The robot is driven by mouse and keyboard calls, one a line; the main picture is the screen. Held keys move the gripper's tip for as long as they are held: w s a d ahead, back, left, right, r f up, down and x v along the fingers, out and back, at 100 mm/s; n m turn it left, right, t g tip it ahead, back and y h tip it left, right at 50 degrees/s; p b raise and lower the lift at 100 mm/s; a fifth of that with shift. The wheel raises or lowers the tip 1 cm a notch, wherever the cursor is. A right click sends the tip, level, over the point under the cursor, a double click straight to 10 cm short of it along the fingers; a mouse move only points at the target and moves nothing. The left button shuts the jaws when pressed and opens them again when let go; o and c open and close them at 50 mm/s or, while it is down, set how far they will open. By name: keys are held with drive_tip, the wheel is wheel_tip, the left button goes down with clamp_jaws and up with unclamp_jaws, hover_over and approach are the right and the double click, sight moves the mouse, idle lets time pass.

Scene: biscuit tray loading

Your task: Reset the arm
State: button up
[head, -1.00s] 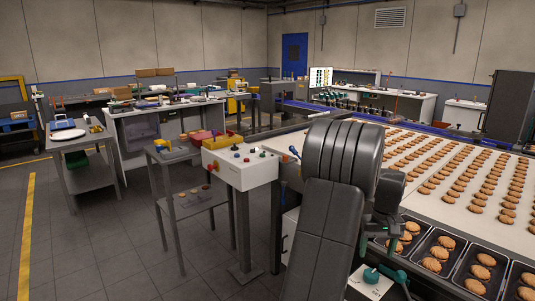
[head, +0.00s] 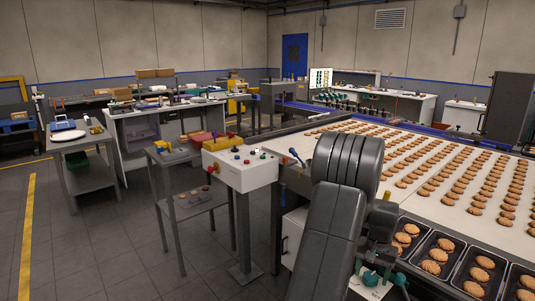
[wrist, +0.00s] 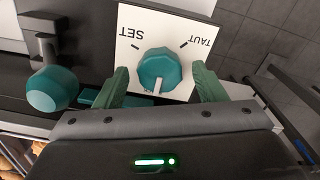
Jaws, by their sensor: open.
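A teal dial knob (wrist: 158,72) sits on a white plate (wrist: 190,25) lettered SET and TAUT, upside down in the wrist view. The white mark on the knob points toward the bottom of that view. My gripper (wrist: 161,70) is open, with one green finger on each side of the knob. Gaps seem to show between fingers and knob, but I cannot tell how deep the fingers reach. In the head view the knob (head: 370,279) is low at the centre right, just below my gripper. A second teal knob on a lever (wrist: 52,88) is at left in the wrist view.
The wide conveyor (head: 480,190) carries rows of biscuits, with dark trays (head: 436,256) of biscuits along its near edge. A white control box (head: 240,167) with buttons stands left of my arm, beside a small grey stand (head: 195,207). Open floor lies further left.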

drive_tip(key=m, duration=0.4)
drive_tip(key=shift+p, duration=0.3)
drive_tip(key=m+p, duration=0.1)
drive_tip(key=m, duration=0.3)
drive_tip(key=m+p, duration=0.1)
drive_tip(key=m, duration=0.3)
drive_tip(key=shift+r+m, duration=0.1)
drive_tip(key=shift+m, duration=0.2)
drive_tip(key=shift+m+p, duration=0.55)
drive_tip(key=shift+m, duration=0.65)
